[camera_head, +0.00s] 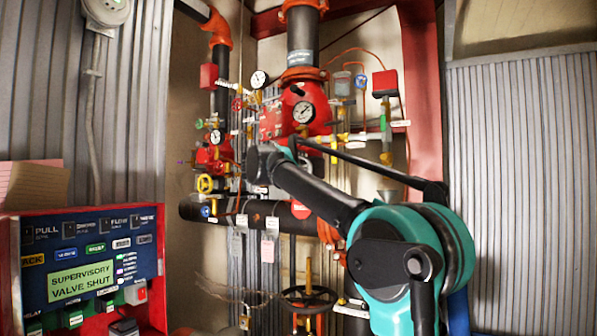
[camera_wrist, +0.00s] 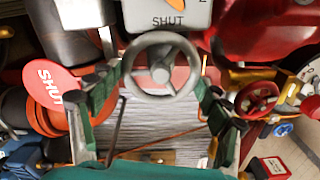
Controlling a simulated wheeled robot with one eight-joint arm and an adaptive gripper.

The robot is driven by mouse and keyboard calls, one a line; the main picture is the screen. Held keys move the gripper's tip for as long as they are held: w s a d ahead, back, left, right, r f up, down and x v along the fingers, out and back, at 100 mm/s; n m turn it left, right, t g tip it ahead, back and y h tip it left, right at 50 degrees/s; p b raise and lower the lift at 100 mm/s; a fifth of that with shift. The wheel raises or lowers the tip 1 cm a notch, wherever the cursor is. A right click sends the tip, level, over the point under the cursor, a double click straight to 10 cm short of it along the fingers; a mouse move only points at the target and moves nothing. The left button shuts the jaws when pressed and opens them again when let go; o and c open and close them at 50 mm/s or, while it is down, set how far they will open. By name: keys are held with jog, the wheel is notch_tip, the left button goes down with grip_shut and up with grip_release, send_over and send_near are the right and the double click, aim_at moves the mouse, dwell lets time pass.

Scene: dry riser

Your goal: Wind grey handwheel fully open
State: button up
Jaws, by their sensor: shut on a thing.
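The grey handwheel (camera_wrist: 161,38) faces me at the upper middle of the wrist view, with a round rim, spokes and a centre hub. My gripper (camera_wrist: 160,84) has a green and black finger at the left and right of the wheel, and is shut on it. Just above the wheel is a grey housing (camera_wrist: 150,17) marked "SHUT", with a bit of orange at its top. In the head view my gripper (camera_head: 262,165) is among the red valves and pipes; my arm hides the grey handwheel there.
A red handwheel (camera_wrist: 257,99) is close to the right finger, and a red "SHUT" disc (camera_wrist: 52,87) is beside the left finger. In the head view, a panel (camera_head: 82,283) reads "SUPERVISORY VALVE SHUT".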

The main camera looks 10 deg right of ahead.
jog(key=shift+f+n, duration=0.1)
jog(key=shift+n, duration=0.4)
jog(key=o, duration=1.2)
jog(key=shift+c, duration=0.2)
jog(key=v, duration=0.8)
